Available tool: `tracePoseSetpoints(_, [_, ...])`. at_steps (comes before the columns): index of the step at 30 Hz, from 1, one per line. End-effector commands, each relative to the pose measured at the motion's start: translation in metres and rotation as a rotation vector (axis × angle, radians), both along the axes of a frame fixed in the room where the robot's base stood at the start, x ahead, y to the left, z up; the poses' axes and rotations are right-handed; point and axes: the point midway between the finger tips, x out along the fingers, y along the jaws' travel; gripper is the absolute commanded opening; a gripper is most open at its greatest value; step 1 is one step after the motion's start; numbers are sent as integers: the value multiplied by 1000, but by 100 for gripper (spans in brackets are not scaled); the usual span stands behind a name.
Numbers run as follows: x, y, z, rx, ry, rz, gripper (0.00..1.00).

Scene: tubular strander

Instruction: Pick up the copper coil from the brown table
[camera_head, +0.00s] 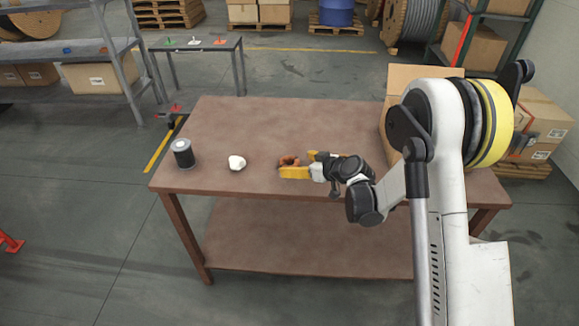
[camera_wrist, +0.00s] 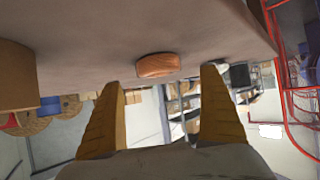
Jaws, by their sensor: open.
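The copper coil (camera_head: 288,161) is a small orange-brown ring on the brown table (camera_head: 240,120), near the middle of its top. My gripper (camera_head: 297,164) is open, with its yellow fingers low over the table and pointing left toward the coil. In the head view the fingers partly hide the coil. In the wrist view the coil (camera_wrist: 157,65) shows ahead of my gripper (camera_wrist: 162,90), between the lines of the two open fingers. I cannot tell whether either finger touches it.
A white lump (camera_head: 237,163) and a dark can with a pale top (camera_head: 184,153) stand on the table left of the coil. A cardboard box (camera_head: 405,80) stands at the table's right end, close to my arm. The table's back left area is clear.

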Motion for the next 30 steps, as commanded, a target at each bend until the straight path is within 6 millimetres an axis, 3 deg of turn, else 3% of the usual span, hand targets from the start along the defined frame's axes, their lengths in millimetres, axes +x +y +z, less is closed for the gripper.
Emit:
tracePoseSetpoints(9, [29,26,-23,0,0,1,90])
tracePoseSetpoints(16, [32,28,-22,0,0,-1,90])
tracePoseSetpoints(17, [32,28,-22,0,0,-1,84])
tracePoseSetpoints(23, [31,28,-22,0,0,0,23])
tracePoseSetpoints(30, [31,28,-22,0,0,0,23])
